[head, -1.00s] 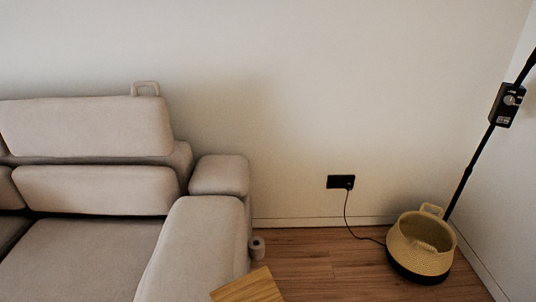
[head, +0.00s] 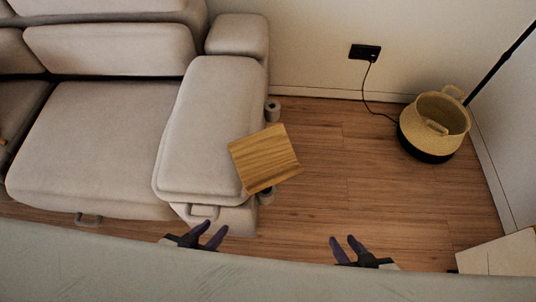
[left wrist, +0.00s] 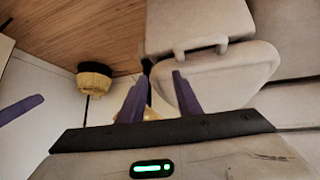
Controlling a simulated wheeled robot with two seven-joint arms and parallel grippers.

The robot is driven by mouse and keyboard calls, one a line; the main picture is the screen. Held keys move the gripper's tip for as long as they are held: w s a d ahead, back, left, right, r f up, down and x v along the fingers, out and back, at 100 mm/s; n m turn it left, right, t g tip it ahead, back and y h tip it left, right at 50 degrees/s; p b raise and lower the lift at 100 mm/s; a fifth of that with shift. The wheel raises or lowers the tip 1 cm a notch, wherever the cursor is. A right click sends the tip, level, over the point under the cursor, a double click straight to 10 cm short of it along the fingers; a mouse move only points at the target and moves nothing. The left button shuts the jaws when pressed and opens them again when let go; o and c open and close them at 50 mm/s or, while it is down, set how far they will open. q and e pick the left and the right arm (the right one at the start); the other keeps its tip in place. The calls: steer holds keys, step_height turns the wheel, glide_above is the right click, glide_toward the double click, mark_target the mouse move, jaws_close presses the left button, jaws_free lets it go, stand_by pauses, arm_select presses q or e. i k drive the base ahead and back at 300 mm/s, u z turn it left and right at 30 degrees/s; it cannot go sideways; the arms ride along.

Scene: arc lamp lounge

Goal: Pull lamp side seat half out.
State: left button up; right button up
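The beige sofa's wide seat (head: 100,130) lies to the left of the padded arm section (head: 208,125) on the lamp side. A loop handle (head: 88,219) is on the seat's front. Another loop handle (head: 203,212) is on the front of the arm section. My left gripper (head: 217,228) is open and empty, just in front of and below the arm section's handle. In the left wrist view my left gripper (left wrist: 158,80) is open, with a loop handle (left wrist: 200,46) beyond its fingers. My right gripper (head: 341,240) is open and empty over the floor, right of the sofa.
A wooden tray table (head: 264,158) overlaps the arm section's right edge. A woven basket (head: 436,122) with a black base stands by the wall near the black lamp pole (head: 500,60). A pale flat-topped object (head: 505,255) is at lower right. Wood floor (head: 350,180) between is clear.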

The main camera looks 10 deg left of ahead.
mark_target(92, 149)
steer(key=z, duration=0.05)
steer(key=k, duration=1.15)
steer(key=u, duration=1.4)
steer(key=i, duration=1.5)
